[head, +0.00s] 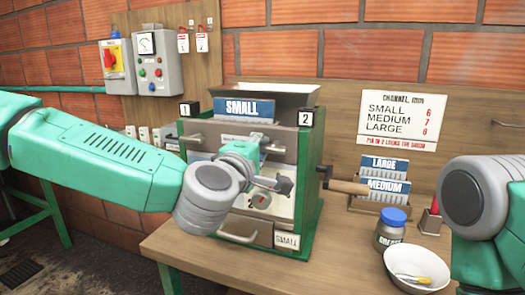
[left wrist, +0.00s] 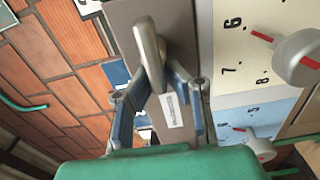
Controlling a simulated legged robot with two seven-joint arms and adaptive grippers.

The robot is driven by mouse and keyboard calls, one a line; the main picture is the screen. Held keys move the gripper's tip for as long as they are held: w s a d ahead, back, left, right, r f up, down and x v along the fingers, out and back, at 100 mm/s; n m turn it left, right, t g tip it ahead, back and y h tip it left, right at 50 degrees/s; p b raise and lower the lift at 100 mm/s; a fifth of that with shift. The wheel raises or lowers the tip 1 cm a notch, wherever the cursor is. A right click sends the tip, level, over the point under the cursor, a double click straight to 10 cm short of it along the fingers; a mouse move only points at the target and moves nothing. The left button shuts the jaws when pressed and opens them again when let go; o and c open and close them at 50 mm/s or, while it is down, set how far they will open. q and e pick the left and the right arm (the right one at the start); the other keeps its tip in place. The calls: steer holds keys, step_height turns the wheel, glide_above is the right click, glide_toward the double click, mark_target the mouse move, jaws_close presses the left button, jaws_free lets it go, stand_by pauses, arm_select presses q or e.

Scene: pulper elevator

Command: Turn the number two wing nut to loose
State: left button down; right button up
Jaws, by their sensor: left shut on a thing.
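The green pulper (head: 312,165) stands on the bench with a "1" label at its upper left and a "2" label (head: 305,118) at its upper right. A grey wing nut (head: 278,148) shows on the front below the "2" side; in the left wrist view it is a long metal wing (left wrist: 149,40). My left gripper (head: 266,150) is shut on it, its blue-grey fingers (left wrist: 160,88) on both sides of its near end. Another grey wing nut (head: 192,138) is on the "1" side. My right gripper is out of view; only its arm shows at right.
Dial knobs with red marks (left wrist: 298,58) sit near the nut. A wooden-handled crank (head: 347,186) sticks out to the right. "LARGE" and "MEDIUM" plates (head: 383,189), a blue-lidded jar (head: 391,230) and a white bowl (head: 417,266) stand on the bench.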

arm_select(q)
steer(key=shift+f, duration=0.35)
steer(key=c, duration=1.6)
jaws_free()
steer(key=shift+a, duration=0.1)
steer(key=shift+a+r, duration=0.1)
steer(key=shift+r, duration=0.05)
steer(key=v, duration=1.2)
